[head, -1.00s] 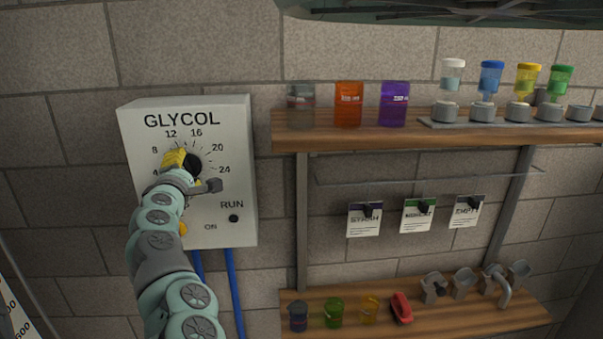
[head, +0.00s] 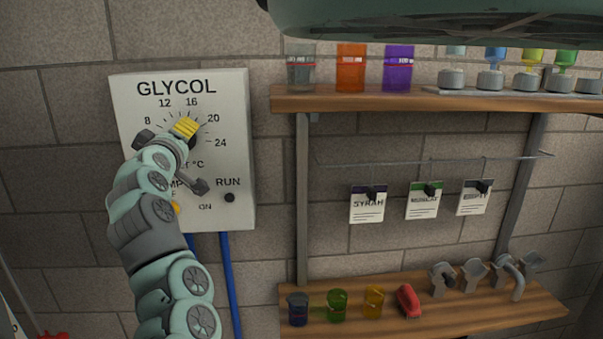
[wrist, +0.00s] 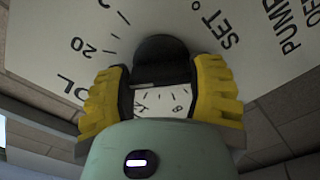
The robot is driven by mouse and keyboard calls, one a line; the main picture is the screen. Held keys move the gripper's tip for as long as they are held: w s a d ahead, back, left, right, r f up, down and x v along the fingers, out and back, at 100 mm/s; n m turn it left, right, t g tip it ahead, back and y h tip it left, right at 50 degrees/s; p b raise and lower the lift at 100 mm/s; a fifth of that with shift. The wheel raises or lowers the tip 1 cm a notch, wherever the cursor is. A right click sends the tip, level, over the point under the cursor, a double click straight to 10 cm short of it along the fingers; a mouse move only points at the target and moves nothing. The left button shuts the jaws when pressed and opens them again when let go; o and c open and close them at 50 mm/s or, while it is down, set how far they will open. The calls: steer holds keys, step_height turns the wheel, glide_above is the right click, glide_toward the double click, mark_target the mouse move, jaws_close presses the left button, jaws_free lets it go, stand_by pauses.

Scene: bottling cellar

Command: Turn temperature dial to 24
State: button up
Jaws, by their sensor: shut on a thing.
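The white GLYCOL control box (head: 240,150) hangs on the block wall at the left of the head view. Its printed scale shows 8, 12, 16, 20 and 24. The black temperature dial (head: 193,141) is mostly hidden by my gripper (head: 187,130). In the wrist view my yellow-padded gripper (wrist: 165,80) is shut on the black dial (wrist: 167,52), one finger on each side. The printed 20 and "SET °" show around it. I cannot make out the dial's pointer, so its setting cannot be read.
Blue pipes (head: 231,275) run below. To the right, an upper shelf (head: 400,101) holds cups and capped jars; a lower shelf (head: 450,310) holds small jars and fittings. Tags hang between.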

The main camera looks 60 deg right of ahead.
steer(key=m+b, duration=0.2)
steer(key=b, duration=0.2)
steer(key=f+m+b, duration=0.1)
steer(key=m+b, duration=0.1)
steer(key=b, duration=0.2)
steer(key=shift+s+m, duration=0.1)
steer(key=shift+m, duration=0.3)
steer(key=m+b, duration=0.4)
steer(key=b, duration=0.5)
steer(key=shift+b, duration=0.4)
steer(key=m+b, duration=0.2)
steer(key=b, duration=0.1)
steer(key=shift+r+b, duration=0.1)
steer(key=shift+b, duration=0.3)
steer(key=shift+r+m+b, duration=0.15)
steer(key=shift+m+b, duration=0.75)
steer(key=shift+b, duration=0.25)
steer(key=shift+r, duration=0.1)
steer(key=o, duration=1.2)
